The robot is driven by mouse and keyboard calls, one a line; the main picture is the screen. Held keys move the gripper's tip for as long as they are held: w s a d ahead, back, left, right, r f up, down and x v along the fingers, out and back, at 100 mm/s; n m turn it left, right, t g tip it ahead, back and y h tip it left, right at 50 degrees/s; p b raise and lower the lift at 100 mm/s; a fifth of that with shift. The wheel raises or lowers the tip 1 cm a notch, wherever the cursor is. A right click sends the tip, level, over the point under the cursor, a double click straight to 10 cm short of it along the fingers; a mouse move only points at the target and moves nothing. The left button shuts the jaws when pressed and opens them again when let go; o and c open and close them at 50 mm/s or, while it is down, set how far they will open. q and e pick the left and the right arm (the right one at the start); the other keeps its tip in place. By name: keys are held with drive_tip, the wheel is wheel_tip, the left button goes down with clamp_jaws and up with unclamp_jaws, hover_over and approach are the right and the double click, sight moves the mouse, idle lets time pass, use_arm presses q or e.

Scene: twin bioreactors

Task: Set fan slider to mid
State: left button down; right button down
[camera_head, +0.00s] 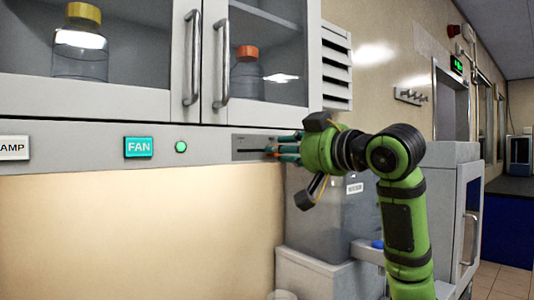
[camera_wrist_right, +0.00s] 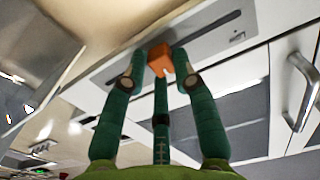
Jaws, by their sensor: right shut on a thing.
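The fan slider has an orange knob (camera_wrist_right: 159,57) on a grey slotted plate in the right wrist view. The plate (camera_head: 246,141) is on the panel under the cabinet in the head view, right of the teal FAN label (camera_head: 138,147). My right gripper (camera_head: 272,149) reaches in from the right at the plate's right part. Its teal fingers (camera_wrist_right: 158,72) are shut on the orange knob. The slot left of the fingers is bare. My left gripper is not in view.
A small green light (camera_head: 181,146) sits beside the FAN label. Above the panel are cabinet doors with vertical handles (camera_head: 223,64). A louvred vent (camera_head: 337,66) is above my right arm. A grey container (camera_head: 340,222) stands below my right gripper.

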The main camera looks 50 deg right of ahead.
drive_tip(key=shift+r, duration=0.15)
drive_tip(key=c, duration=1.1)
unclamp_jaws()
drive_tip(key=shift+c, duration=0.2)
drive_tip(key=s, duration=0.4)
drive_tip(key=s+a, duration=0.1)
drive_tip(key=s, duration=0.7)
drive_tip(key=shift+a, duration=0.25)
